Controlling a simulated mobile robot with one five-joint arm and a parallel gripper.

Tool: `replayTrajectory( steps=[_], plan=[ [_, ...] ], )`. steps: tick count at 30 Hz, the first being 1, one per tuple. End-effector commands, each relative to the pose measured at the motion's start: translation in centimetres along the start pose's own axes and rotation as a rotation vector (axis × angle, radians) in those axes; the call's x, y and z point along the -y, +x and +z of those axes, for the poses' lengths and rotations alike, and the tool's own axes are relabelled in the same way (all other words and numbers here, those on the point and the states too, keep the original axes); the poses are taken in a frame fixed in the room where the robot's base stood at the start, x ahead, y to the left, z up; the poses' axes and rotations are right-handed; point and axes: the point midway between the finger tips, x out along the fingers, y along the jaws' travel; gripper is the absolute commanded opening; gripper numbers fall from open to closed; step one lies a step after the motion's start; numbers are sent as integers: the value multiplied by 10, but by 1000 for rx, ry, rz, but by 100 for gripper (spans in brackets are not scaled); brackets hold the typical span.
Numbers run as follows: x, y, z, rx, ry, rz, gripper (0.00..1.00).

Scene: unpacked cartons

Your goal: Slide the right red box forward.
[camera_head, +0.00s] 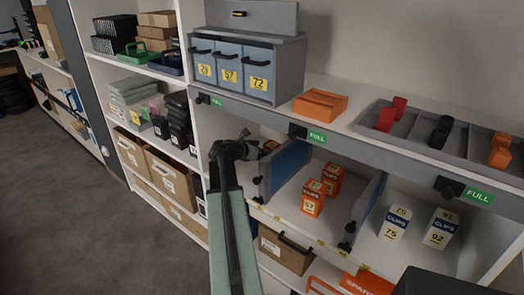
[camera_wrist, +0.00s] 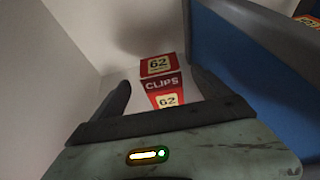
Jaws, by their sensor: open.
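A red and white CLIPS box marked 62 (camera_wrist: 160,68) stands upright in the left shelf compartment. In the wrist view my gripper (camera_wrist: 162,90) is open, one dark finger on each side of the box's lower part; I cannot tell whether they touch it. In the head view my gripper (camera_head: 250,150) reaches into that compartment, left of the blue divider (camera_head: 289,168). A small red part of the box (camera_head: 268,146) shows there beyond my gripper. Only one red box is seen in that compartment; a second cannot be made out.
The blue divider (camera_wrist: 240,62) stands close on the right of my gripper, a pale wall on the left. Several orange boxes (camera_head: 313,197) stand in the middle compartment. Two white CLIPS boxes (camera_head: 395,222) stand in the right one. The grey shelf edge with FULL labels (camera_head: 317,138) runs above.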

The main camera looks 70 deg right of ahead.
Motion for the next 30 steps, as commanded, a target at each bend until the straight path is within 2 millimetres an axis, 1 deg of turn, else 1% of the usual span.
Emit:
replayTrajectory(
  steps=[1,6,10,13,20,23,24,26,27,28,29,30],
  plan=[
    [0,10,-2,0,1,-3,87],
    [0,40,-3,-1,2,-3,87],
    [0,58,-2,-1,2,-3,87],
    [1,64,-1,0,1,-2,87],
    [2,64,0,0,1,-2,87],
    [2,64,0,-1,1,-3,62],
    [2,64,0,-1,2,-3,51],
    [2,64,0,-1,2,-3,34],
    [2,64,0,-1,2,-3,23],
    [2,64,0,-1,2,-3,15],
    [2,64,0,-1,2,-3,11],
    [2,64,0,-1,2,-3,11]
  ],
)
